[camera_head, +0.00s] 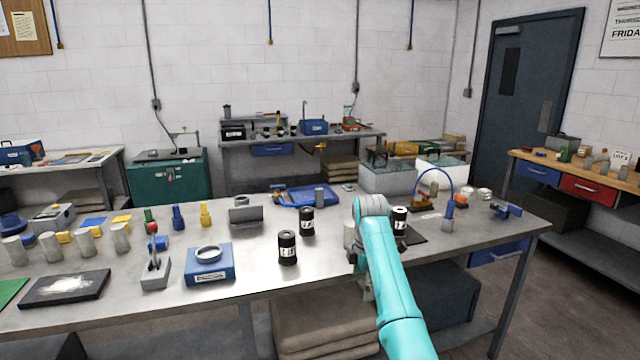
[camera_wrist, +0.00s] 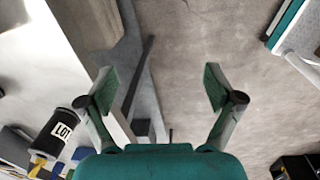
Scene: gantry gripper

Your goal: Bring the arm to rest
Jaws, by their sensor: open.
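My gripper (camera_wrist: 160,88) is open in the wrist view, with its two fingers wide apart and nothing between them. Below the fingers the view shows the bare floor and the table's edge, with the grey tabletop at the left. In the head view my teal arm reaches up from the bottom to the front edge of the metal table (camera_head: 330,262), right of centre. The gripper itself is largely hidden there behind the wrist. A black canister with a white label (camera_head: 399,220) stands on the table just right of my wrist.
Two more black canisters (camera_head: 288,248) (camera_head: 307,221) stand left of my arm. A blue ring fixture (camera_head: 208,264) and a small red-knobbed lever (camera_head: 155,265) stand farther left. A black canister marked LOT (camera_wrist: 60,131) is left of my gripper in the wrist view.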

